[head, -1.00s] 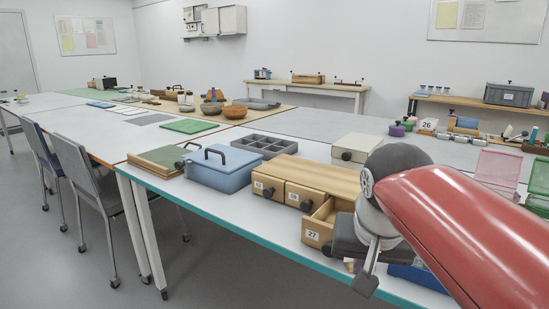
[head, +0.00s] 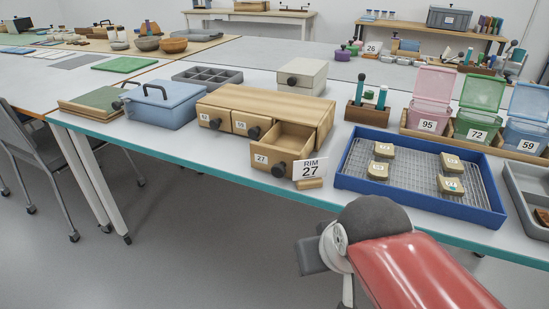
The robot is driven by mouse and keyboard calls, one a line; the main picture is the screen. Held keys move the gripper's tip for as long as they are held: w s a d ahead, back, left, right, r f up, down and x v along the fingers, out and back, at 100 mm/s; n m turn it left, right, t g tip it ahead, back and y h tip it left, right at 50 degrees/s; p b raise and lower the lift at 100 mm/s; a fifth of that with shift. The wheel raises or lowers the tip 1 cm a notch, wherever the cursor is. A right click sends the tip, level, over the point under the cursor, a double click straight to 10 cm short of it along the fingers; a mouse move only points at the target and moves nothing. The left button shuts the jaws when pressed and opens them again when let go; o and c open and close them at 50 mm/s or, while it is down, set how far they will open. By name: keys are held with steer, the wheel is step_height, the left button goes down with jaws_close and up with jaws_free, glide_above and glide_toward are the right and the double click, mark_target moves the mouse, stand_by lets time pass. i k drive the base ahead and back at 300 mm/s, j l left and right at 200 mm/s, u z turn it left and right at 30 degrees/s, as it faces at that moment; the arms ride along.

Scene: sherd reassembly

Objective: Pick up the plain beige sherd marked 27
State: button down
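Several small beige sherds with number labels lie on a wire rack in a blue tray (head: 350,184) at the right. The labels are too small to read surely, so I cannot tell which is marked 27. They are a back left sherd (head: 384,149), a front left sherd (head: 378,171), a back right sherd (head: 452,163) and a front right sherd (head: 451,186), which has a blue mark. My gripper (head: 335,285) is low in front of the table edge, apart from the tray. Its fingers are mostly hidden or cut off, so its opening does not show.
A wooden cabinet (head: 285,106) has its drawer 27 (head: 275,152) pulled out; the visible inside looks empty. A "RIM 27" card (head: 311,171) stands beside it. Lidded bins 95 (head: 430,115), 72 (head: 477,125) and 59 (head: 525,135) stand behind the tray. A grey tray (head: 520,195) is right.

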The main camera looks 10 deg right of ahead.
mark_target(448, 186)
steer(key=k+l+z, duration=0.1)
steer(key=z, duration=1.1)
steer(key=k+l, duration=0.05)
